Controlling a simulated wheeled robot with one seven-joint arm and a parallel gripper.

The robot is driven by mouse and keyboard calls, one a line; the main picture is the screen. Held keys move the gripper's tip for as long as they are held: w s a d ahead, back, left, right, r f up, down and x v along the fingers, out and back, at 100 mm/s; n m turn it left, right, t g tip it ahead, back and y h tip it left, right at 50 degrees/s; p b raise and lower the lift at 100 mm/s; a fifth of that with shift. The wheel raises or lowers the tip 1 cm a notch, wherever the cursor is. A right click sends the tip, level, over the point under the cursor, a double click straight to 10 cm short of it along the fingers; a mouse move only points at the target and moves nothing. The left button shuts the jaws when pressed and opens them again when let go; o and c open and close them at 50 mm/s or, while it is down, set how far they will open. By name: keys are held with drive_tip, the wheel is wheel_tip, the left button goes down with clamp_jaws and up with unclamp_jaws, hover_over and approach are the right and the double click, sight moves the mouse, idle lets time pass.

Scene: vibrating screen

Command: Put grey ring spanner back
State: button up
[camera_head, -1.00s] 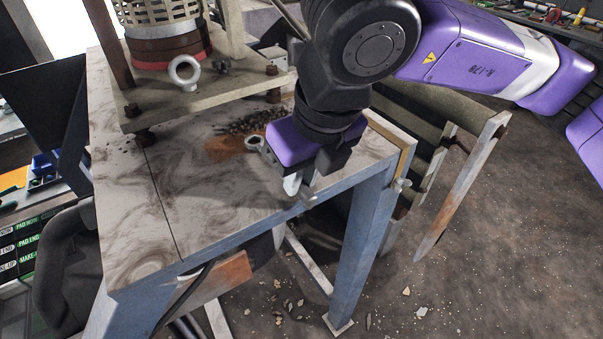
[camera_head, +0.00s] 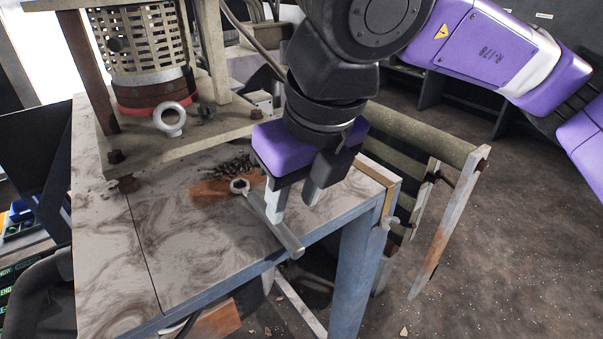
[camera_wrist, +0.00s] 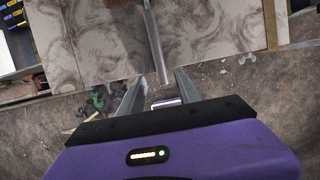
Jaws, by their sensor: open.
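The grey ring spanner (camera_head: 282,236) lies on the marbled tabletop (camera_head: 185,250). Its ring end points toward the machine and its handle end reaches to the table's front edge. My gripper (camera_head: 293,205) is open above the handle. One finger overlaps the handle in the head view; I cannot tell whether they touch. In the wrist view the spanner handle (camera_wrist: 153,40) comes down from the top, and its end shows between the two open fingers of my gripper (camera_wrist: 158,82). The spanner's ring is outside the wrist view.
A machine with a perforated cylinder (camera_head: 150,50) stands on a base plate at the back left, with an eye bolt (camera_head: 170,120) on it. Dark pellets (camera_head: 232,167) lie on a rusty patch beside the ring. A roller frame (camera_head: 425,135) stands right of the table.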

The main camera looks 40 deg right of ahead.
drive_tip(key=v, duration=0.6)
drive_tip(key=shift+b, duration=0.3)
